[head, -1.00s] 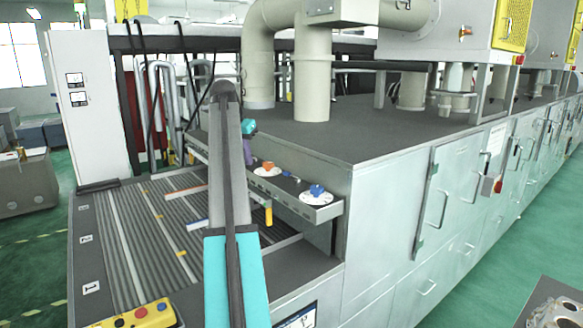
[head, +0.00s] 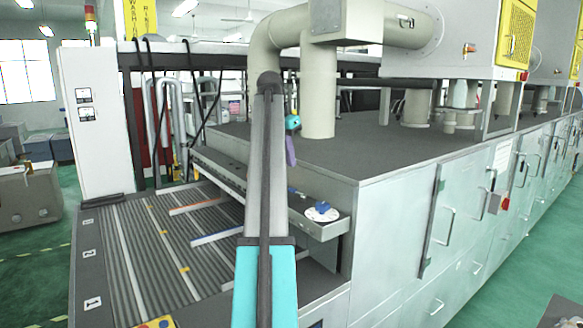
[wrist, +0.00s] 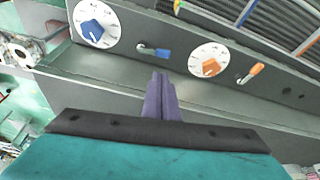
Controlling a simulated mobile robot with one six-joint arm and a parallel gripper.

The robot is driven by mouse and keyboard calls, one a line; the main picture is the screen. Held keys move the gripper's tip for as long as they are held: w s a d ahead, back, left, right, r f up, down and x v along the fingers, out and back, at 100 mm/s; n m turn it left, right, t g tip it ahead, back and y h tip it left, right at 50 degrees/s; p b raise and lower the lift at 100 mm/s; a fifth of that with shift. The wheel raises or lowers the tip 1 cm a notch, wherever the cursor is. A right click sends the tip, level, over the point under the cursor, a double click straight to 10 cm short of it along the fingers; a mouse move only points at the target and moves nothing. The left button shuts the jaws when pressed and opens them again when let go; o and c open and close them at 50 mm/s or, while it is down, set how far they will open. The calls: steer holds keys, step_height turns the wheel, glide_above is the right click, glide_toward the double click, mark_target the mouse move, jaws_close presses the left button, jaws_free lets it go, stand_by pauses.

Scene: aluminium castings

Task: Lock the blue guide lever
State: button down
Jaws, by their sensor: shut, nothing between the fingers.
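The blue guide lever (wrist: 160,52) is a small blue handle on a metal pivot, on the grey control ledge between two white dials in the wrist view. Its handle points right, roughly along the ledge. A small blue spot in the head view (head: 291,189), beside my arm, looks like the same lever. My gripper (wrist: 160,80) has its purple fingers together and empty, apart from the lever and just below it in the wrist picture. In the head view my gripper (head: 291,160) hangs over the ledge, partly behind my arm.
A blue knob on a white dial (wrist: 92,28) is left of the lever. An orange knob (wrist: 209,67) and orange lever (wrist: 252,72) are right. The ledge (head: 326,230) juts from the machine housing (head: 395,230). Ridged conveyor (head: 130,250) lies left.

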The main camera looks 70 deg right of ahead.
steer(key=shift+p+x, duration=0.9)
steer(key=shift+x, duration=3.9)
steer(key=shift+s, duration=0.1)
steer(key=shift+d, duration=0.3)
steer(key=shift+a, duration=0.2)
steer(key=shift+s, duration=0.15)
